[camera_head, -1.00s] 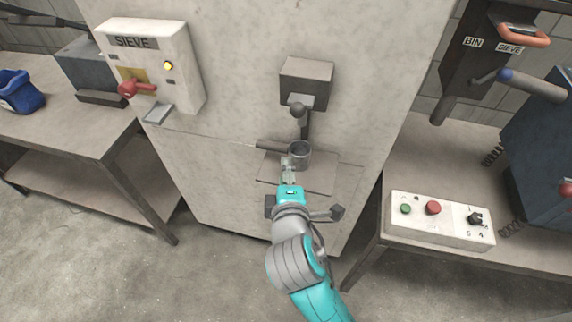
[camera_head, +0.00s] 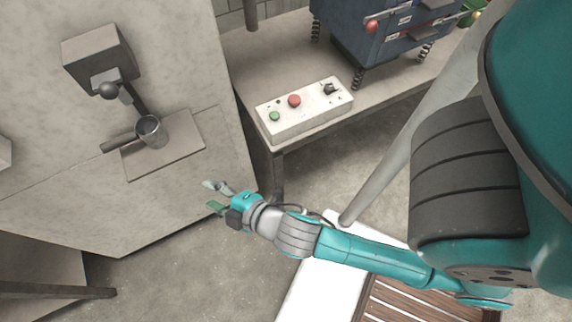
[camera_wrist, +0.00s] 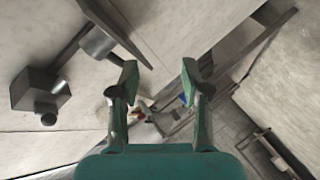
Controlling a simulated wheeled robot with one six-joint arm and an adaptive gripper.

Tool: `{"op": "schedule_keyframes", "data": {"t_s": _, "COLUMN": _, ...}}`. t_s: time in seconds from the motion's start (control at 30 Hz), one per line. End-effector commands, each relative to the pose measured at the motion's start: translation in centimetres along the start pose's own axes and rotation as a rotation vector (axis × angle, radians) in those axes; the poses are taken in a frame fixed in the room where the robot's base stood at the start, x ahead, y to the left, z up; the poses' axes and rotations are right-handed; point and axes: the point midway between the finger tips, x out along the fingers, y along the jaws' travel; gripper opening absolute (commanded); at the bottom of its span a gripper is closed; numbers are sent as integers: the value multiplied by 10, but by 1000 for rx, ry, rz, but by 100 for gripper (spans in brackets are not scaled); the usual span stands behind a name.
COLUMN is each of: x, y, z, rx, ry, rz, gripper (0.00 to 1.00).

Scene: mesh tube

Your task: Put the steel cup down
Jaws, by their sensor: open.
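In the wrist view a grey cylindrical shape, likely the cup (camera_wrist: 97,42), shows at upper left beside the ledge. My gripper (camera_head: 216,196) is open and empty, to the lower right of the cup and well apart from it. In the wrist view its two green fingers (camera_wrist: 157,84) are spread with nothing between them.
A white control box (camera_head: 304,110) with green and red buttons lies on the table to the right. A blue spring-mounted machine (camera_head: 385,35) stands behind it. Open floor lies below my gripper.

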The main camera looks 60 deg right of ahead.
Motion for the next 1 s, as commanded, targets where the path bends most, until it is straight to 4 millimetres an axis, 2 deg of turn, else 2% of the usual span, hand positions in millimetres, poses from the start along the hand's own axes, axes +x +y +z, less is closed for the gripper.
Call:
{"op": "schedule_keyframes", "data": {"t_s": 0.03, "x": -14, "y": -10, "z": 11, "rx": 50, "ry": 5, "rz": -18, "gripper": 47}}
{"op": "schedule_keyframes", "data": {"t_s": 0.1, "x": -32, "y": -20, "z": 20, "rx": 132, "ry": 23, "rz": -32, "gripper": 47}}
{"op": "schedule_keyframes", "data": {"t_s": 0.3, "x": -88, "y": -40, "z": 41, "rx": 385, "ry": 59, "rz": -60, "gripper": 47}}
{"op": "schedule_keyframes", "data": {"t_s": 0.6, "x": -174, "y": -45, "z": 59, "rx": 778, "ry": 78, "rz": -42, "gripper": 47}}
{"op": "schedule_keyframes", "data": {"t_s": 0.8, "x": -207, "y": -39, "z": 63, "rx": 931, "ry": 83, "rz": -12, "gripper": 47}}
{"op": "schedule_keyframes", "data": {"t_s": 1.0, "x": -214, "y": -37, "z": 63, "rx": 965, "ry": 87, "rz": -2, "gripper": 47}}
